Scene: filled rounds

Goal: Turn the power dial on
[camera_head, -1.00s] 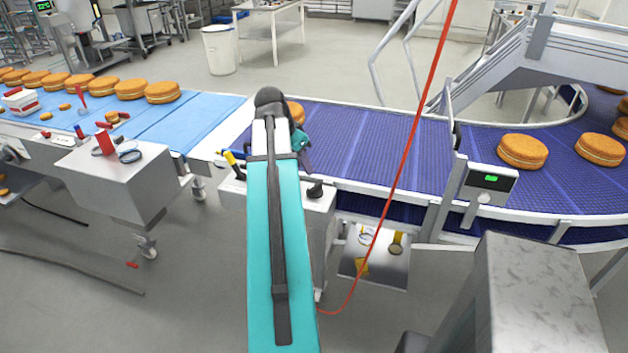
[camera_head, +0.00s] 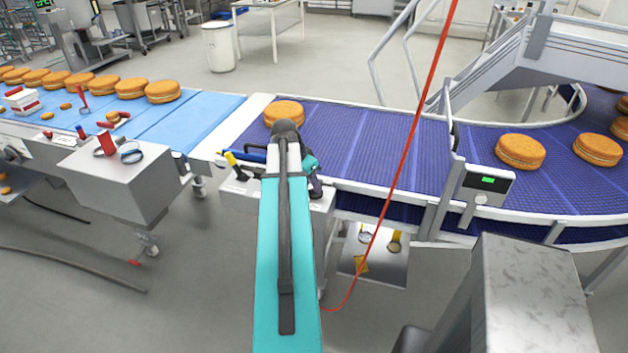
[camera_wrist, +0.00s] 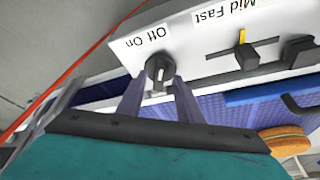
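The power dial (camera_wrist: 160,66) is a black round knob with a light mark on it, on a white panel (camera_wrist: 190,48) beside a label reading "Off On" (camera_wrist: 148,37). In the wrist view my gripper (camera_wrist: 161,80) has its two grey-purple fingers apart, with tips at either side of the dial. A gap shows between the fingers; whether they touch the knob is not clear. In the head view my arm covers most of the control box (camera_head: 240,195), and only a bit of the gripper (camera_head: 316,187) shows at its right end.
A slider with a yellow mark (camera_wrist: 243,40) and a "Mid Fast" label sits on the same panel. A blue handle (camera_wrist: 262,94) runs beside it. The purple conveyor (camera_head: 370,150) carries orange filled rounds behind. A red cable (camera_head: 400,165) hangs right of my arm.

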